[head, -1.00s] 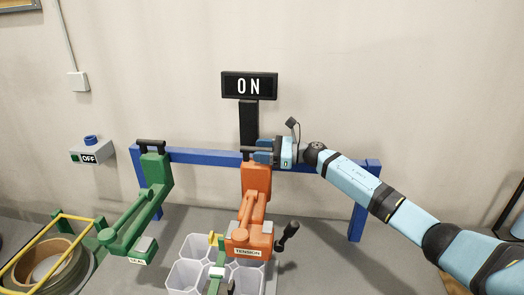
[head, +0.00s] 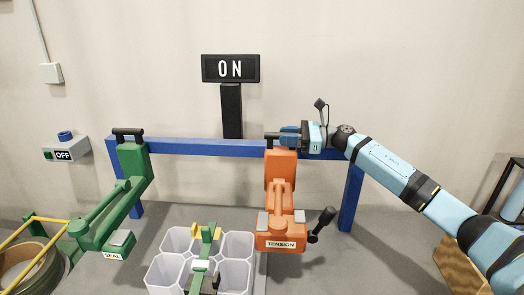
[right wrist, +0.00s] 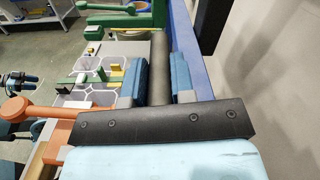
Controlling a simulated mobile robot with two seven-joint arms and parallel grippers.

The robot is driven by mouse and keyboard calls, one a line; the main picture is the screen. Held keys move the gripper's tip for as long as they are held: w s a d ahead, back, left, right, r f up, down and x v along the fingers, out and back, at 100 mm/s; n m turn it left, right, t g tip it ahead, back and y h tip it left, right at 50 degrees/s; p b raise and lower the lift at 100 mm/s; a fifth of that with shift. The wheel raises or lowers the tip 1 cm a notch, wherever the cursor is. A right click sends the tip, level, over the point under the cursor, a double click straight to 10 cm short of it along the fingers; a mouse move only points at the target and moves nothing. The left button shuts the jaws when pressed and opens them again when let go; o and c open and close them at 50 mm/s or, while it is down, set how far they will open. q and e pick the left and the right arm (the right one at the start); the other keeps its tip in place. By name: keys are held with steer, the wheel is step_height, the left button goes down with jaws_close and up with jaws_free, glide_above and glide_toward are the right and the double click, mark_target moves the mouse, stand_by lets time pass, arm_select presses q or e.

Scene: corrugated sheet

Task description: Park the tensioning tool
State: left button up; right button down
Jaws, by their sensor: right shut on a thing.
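The orange tensioning tool (head: 281,205), labelled TENSION, hangs at the blue rail (head: 205,146), upright, with a grey pad and a black knobbed lever on its right. My right gripper (head: 288,138) is shut on the black handle at its top. In the right wrist view the black handle (right wrist: 160,68) lies between the two blue fingers. The tool's lower end is beside the right edge of the white cell crate (head: 236,280). A black and blue part at the left of the right wrist view may be my left gripper (right wrist: 18,80); its fingers are unclear.
The green SEAL tool (head: 128,190) hangs at the rail's left. A sign (head: 230,68) reads ON; a wall switch box (head: 66,149) reads OFF. Bare grey tabletop (head: 325,262) shows right of the tool.

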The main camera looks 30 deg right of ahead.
arm_select(q)
steer(key=f+b, duration=0.2)
steer(key=w+f+b, duration=0.1)
steer(key=b, duration=0.1)
steer(key=shift+d+f+n, duration=0.15)
steer(key=shift+d+n, duration=0.25)
arm_select(e)
steer(key=v, duration=0.7)
steer(key=c, duration=1.1)
jaws_free()
steer(key=shift+s+d, duration=0.1)
steer(key=shift+d, duration=0.05)
steer(key=shift+c, duration=0.2)
steer(key=shift+o, duration=0.9)
steer(key=shift+s+d, duration=0.1)
steer(key=shift+s, duration=0.05)
arm_select(q)
steer(key=shift+f+b, duration=0.4)
steer(key=shift+b, duration=0.85)
arm_select(e)
steer(key=v, duration=1.4)
